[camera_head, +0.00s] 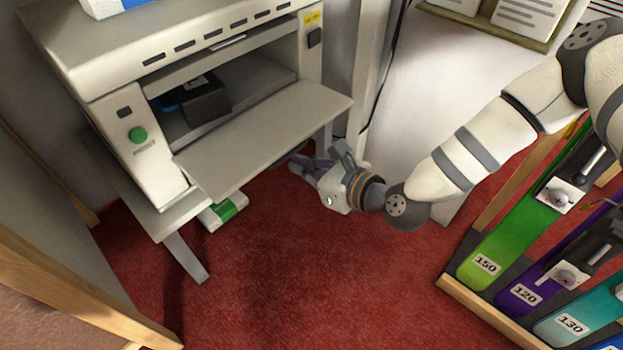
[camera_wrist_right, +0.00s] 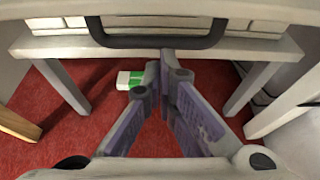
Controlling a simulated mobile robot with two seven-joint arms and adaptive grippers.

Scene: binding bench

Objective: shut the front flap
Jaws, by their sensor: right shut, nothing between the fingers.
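The front flap (camera_head: 262,140) is a pale panel folded down at the front of the beige machine (camera_head: 160,60). It juts out roughly level, and the dark opening behind it is exposed. My right gripper (camera_head: 304,168) is low, just below the flap's right front edge, with its fingers pointing toward the machine. In the right wrist view its fingers (camera_wrist_right: 166,62) meet at the tips with nothing between them. A dark bar handle (camera_wrist_right: 158,42) hangs near the pale edge at the top there, just beyond the fingertips. I cannot tell whether they touch. My left gripper is not in view.
A black block (camera_head: 204,100) sits inside the opening. A green button (camera_head: 138,134) is on the machine's left front. A green-and-white box (camera_head: 222,212) lies under the stand. A rack of coloured numbered slots (camera_head: 488,262) stands at right. Red carpet in front is clear.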

